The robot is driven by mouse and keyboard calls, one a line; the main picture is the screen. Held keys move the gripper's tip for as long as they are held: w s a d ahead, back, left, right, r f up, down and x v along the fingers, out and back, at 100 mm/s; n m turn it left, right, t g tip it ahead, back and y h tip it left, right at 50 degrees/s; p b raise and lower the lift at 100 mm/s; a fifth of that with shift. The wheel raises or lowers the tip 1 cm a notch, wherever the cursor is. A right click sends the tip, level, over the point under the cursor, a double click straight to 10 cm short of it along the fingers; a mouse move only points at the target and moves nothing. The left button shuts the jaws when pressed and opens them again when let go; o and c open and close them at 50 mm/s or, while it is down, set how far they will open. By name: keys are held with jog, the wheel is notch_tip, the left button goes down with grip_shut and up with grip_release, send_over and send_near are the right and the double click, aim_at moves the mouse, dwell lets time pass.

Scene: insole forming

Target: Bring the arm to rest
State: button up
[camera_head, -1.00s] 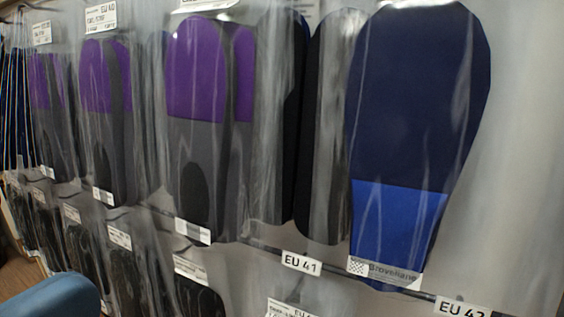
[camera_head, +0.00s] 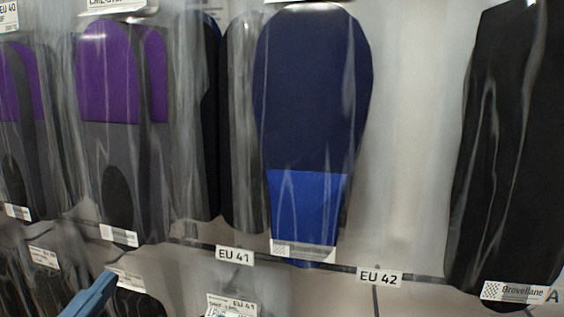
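A small blue part (camera_head: 92,298) shows at the lower left edge of the head view. It may belong to my arm, but I cannot tell. My gripper's fingers do not show, so I cannot see what they hold.
Insoles in clear bags hang on a wall rack: purple and grey ones (camera_head: 108,75), a dark and bright blue one (camera_head: 315,95) and a black one (camera_head: 510,150). Labels read EU 41 (camera_head: 235,255) and EU 42 (camera_head: 380,277) on the rail. More bags hang below, close in front.

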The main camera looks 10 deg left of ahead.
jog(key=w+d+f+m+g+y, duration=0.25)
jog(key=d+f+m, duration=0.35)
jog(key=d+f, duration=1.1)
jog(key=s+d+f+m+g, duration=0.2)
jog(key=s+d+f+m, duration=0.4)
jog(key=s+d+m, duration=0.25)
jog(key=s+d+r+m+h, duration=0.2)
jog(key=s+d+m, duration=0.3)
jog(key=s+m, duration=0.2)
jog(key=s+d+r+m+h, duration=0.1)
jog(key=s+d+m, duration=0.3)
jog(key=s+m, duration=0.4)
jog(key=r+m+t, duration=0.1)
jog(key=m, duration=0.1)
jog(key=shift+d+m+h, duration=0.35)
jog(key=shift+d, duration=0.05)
